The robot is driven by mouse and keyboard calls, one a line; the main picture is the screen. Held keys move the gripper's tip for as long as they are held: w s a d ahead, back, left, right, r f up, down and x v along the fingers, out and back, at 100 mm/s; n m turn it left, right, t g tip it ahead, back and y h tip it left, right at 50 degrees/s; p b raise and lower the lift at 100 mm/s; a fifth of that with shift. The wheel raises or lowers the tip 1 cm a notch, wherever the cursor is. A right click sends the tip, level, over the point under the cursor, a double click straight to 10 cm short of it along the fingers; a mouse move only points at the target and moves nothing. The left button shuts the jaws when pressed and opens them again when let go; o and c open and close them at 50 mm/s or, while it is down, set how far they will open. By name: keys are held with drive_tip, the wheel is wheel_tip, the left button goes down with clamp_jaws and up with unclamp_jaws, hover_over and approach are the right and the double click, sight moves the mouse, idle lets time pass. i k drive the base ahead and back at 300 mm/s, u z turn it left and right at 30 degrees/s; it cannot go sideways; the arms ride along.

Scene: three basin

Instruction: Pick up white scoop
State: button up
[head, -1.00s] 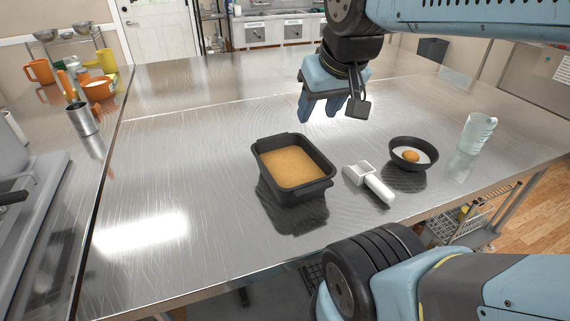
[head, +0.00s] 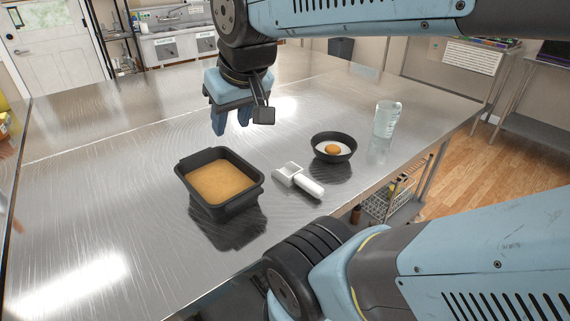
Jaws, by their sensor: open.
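The white scoop (head: 298,180) lies on the metal table between a dark baking pan and a dark bowl. Its square head points to the back left and its handle to the front right. My gripper (head: 231,127) is above the table, behind and to the left of the scoop, with its fingers pointing down. It is open and empty, apart from the scoop. No part of the scoop is hidden.
The dark pan (head: 181,163) with a tan filling stands left of the scoop. The dark bowl (head: 349,154) with white contents and an egg yolk is behind right. A clear measuring cup (head: 387,119) stands farther right. The table's left part (head: 90,180) is clear.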

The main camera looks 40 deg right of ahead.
sight(298, 180)
drive_tip(key=u, duration=0.15)
drive_tip(key=i, duration=0.15)
drive_tip(key=u, duration=2.7)
drive_tip(key=k, duration=2.45)
drive_tip(key=z, duration=1.05)
